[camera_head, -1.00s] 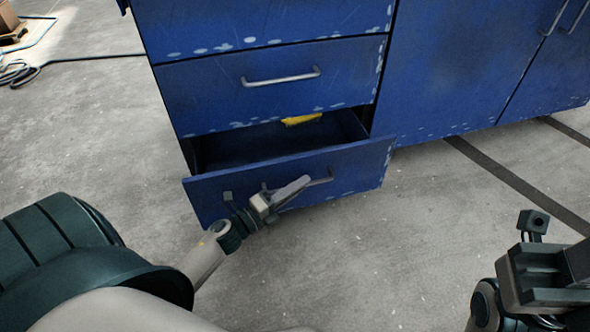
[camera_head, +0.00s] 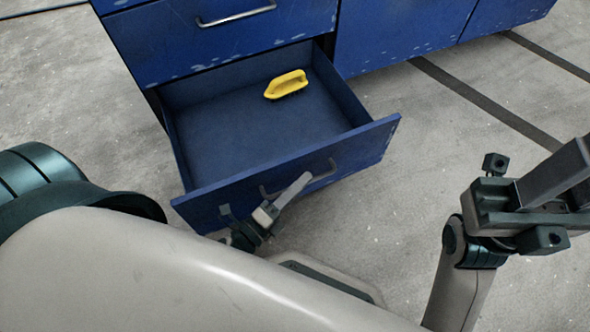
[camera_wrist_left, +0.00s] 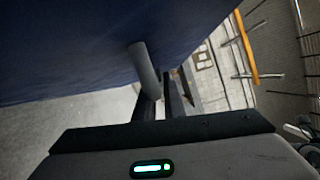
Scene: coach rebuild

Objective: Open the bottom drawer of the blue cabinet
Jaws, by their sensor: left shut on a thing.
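The blue cabinet (camera_head: 215,55) has its bottom drawer (camera_head: 362,152) pulled well out, and the drawer's inside shows. My left gripper (camera_head: 288,195) is shut on the drawer's grey bar handle (camera_head: 326,174), near the middle of the drawer front. In the left wrist view the handle (camera_wrist_left: 143,68) runs down to the jaws of the left gripper (camera_wrist_left: 160,103), next to the dark blue drawer front (camera_wrist_left: 80,50). My right gripper (camera_head: 545,195) hangs at the right edge, away from the cabinet; its fingertips are cut off by the frame.
A yellow object (camera_head: 286,84) with a grip-like opening lies in the drawer toward the back. The drawer above, with its handle (camera_head: 236,17), is shut. Bare concrete floor (camera_head: 440,140) with dark stripes lies to the right of the drawer.

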